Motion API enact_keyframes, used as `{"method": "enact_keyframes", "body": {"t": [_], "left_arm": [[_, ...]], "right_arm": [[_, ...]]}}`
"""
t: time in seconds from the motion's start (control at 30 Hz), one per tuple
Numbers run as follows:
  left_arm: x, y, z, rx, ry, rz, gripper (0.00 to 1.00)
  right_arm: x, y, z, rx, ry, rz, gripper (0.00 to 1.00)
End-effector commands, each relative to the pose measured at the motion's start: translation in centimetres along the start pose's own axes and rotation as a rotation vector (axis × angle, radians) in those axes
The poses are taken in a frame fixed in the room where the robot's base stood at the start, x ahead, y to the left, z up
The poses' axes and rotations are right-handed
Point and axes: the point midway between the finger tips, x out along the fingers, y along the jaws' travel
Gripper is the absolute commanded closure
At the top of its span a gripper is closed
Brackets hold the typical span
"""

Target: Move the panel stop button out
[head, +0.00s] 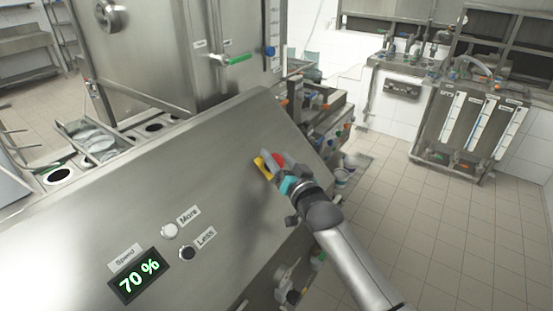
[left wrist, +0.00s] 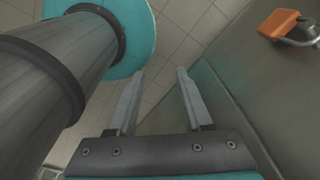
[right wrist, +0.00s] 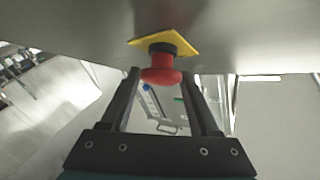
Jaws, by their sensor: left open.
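The stop button is a red mushroom knob (head: 279,159) on a yellow plate (head: 260,167), on the sloping steel panel (head: 215,150). In the right wrist view the red knob (right wrist: 160,72) stands on a black collar in front of the yellow plate (right wrist: 180,42). My right gripper (head: 275,164) is at the button, its fingers on either side of the knob (right wrist: 160,80).
The panel carries a speed display (head: 138,277) reading 70 %, a white More button (head: 170,230) and a black Less button (head: 187,253). Tiled floor (head: 440,220) is open at right.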

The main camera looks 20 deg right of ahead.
Motion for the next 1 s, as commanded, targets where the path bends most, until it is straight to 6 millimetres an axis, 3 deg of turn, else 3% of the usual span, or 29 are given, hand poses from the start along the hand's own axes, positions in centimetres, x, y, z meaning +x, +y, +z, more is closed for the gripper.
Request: {"method": "enact_keyframes", "body": {"t": [0.2,0.57,1.0], "left_arm": [[0.0,0.0,0.0,0.000,0.000,0.000,0.50],[0.0,0.0,0.0,0.000,0.000,0.000,0.50],[0.0,0.0,0.0,0.000,0.000,0.000,0.50]], "right_arm": [[0.0,0.0,0.2,0.000,-0.004,0.001,0.15],[-0.7,0.0,0.3,0.001,-0.006,0.001,0.15],[-7.3,0.1,0.3,0.000,-0.007,0.002,0.15]]}}
